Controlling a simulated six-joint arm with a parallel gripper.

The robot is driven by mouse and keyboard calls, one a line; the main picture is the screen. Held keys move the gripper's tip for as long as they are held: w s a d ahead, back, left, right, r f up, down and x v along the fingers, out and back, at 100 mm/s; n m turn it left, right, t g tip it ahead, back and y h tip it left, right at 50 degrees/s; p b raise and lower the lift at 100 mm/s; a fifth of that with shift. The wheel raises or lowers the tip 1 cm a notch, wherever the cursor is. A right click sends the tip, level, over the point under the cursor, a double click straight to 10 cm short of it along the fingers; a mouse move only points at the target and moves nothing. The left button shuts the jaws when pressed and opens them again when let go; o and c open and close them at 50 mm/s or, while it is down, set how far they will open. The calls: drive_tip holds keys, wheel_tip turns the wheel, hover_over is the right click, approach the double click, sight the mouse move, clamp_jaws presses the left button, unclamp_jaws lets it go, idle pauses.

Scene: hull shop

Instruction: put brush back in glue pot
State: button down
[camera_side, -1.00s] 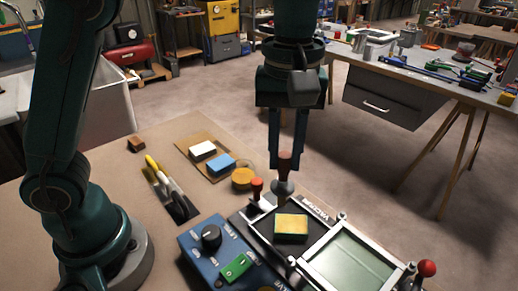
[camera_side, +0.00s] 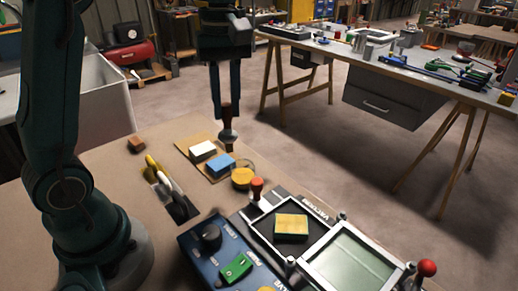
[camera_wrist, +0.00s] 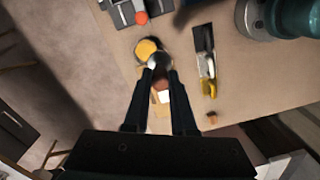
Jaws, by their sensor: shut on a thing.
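My gripper (camera_side: 226,106) is shut on the brush (camera_side: 228,136), which hangs upright with its reddish-brown handle between the fingers and a grey, rounded lower end. In the wrist view the brush's grey end (camera_wrist: 160,61) shows just beyond my fingertips (camera_wrist: 161,76). The glue pot, a low round pot with yellow contents (camera_side: 243,178), stands on the bench; it also shows in the wrist view (camera_wrist: 147,48), partly behind the brush end. In the side view the brush is above and left of the pot, apart from it.
A board beside the pot bears a white block (camera_side: 202,150) and a blue block (camera_side: 220,164). Yellow-handled tools (camera_side: 158,175) lie to the left. A blue control box (camera_side: 209,254) and a framed machine (camera_side: 321,239) with a yellow block (camera_side: 291,227) stand in front.

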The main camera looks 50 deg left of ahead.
drive_tip(key=s+a+r+n, duration=0.1)
drive_tip(key=s+a+n, duration=0.25)
drive_tip(key=a, duration=0.65)
drive_tip(key=w+d+f, duration=0.6)
drive_tip(key=d+f, duration=0.3)
drive_tip(key=f, duration=0.1)
drive_tip(key=shift+w+d+f+n, duration=0.3)
drive_tip(key=shift+w+f+n, duration=0.05)
drive_tip(key=shift+n, duration=0.1)
drive_tip(key=shift+f, duration=0.1)
drive_tip(key=c, duration=0.7)
unclamp_jaws()
drive_tip(key=shift+c, duration=0.2)
